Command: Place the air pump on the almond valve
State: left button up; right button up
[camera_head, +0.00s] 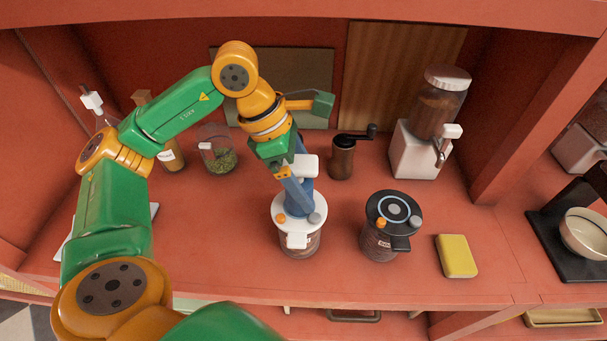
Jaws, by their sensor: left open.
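A blue pump-like body with a white top (307,166), which looks like the air pump, stands over the white lid (285,208) of a clear canister with brown contents (301,246). Its base appears to meet the lid; the exact contact on the valve is hidden. My left gripper (294,190) reaches down beside the pump, its open fingers overlapping the blue body in the view. A second canister (376,243) with a black lid and a pale blue ring stands to the right. Its label is too small to read, so I cannot tell which holds almonds. My right gripper is not in view.
A yellow sponge-like block (457,256) lies right of the black-lidded canister. A dark grinder (342,159) and a white dispenser (413,153) stand behind. A jar with green contents (217,158) is at the back left. The shelf's front strip is clear.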

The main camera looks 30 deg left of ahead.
pick_arm(q)
jog(key=shift+r, duration=0.4)
jog(key=v, duration=0.8)
jog(key=shift+p, duration=0.3)
jog(key=p+v, duration=0.1)
jog(key=v, duration=0.2)
jog(key=shift+s+a+r+p, duration=0.15)
jog(key=shift+r+p, duration=0.1)
jog(key=shift+p, duration=0.1)
